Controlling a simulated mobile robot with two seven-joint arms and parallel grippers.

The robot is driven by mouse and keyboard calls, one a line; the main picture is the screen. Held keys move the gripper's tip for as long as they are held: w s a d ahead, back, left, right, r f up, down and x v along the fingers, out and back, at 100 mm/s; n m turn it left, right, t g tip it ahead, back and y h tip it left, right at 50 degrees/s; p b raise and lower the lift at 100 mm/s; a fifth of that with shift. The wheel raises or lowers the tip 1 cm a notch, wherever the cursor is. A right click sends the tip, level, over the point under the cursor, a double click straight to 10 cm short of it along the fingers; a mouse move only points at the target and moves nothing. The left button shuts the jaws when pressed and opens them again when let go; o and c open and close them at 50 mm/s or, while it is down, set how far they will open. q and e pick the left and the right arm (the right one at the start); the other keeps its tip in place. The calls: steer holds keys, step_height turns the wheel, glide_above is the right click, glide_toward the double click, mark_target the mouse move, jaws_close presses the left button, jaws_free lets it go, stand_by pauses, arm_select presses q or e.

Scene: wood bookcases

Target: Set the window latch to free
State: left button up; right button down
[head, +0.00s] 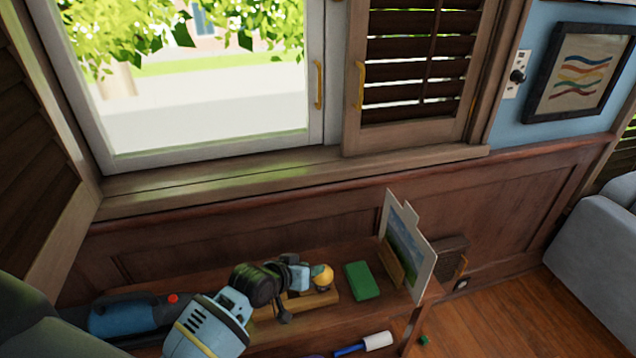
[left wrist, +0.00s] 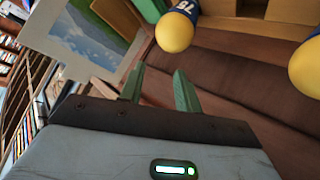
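The window (head: 200,100) has a white frame and a yellow upright handle (head: 318,85) on its right side. It looks closed. A white wall plate with a black knob (head: 517,76) is right of the window. No part is marked as the latch, and I cannot read a setting. My left gripper (head: 303,275) is low over the shelf below the window, well apart from the handle and the knob. In the left wrist view its green fingers (left wrist: 158,88) are spread with nothing between them. My right gripper is not in view.
A yellow ball-shaped item (head: 322,277) is beside my left gripper, with a green box (head: 362,281) and a standing picture card (head: 408,245) to the right. The sill (head: 290,175) is clear.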

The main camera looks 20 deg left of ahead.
arm_select(q)
steer(key=s+f+m, duration=0.1)
steer(key=s+f, duration=0.2)
steer(key=s, duration=0.7)
steer(key=s+f+y, duration=0.1)
steer(key=s+f, duration=0.3)
steer(key=s, duration=0.6)
steer(key=s+a+f+m+y, duration=0.1)
steer(key=s+f, duration=0.3)
steer(key=s, duration=0.6)
steer(key=shift+s+f+m+g, duration=0.25)
steer(key=shift+s+m+g, duration=0.05)
steer(key=shift+s+g, duration=0.1)
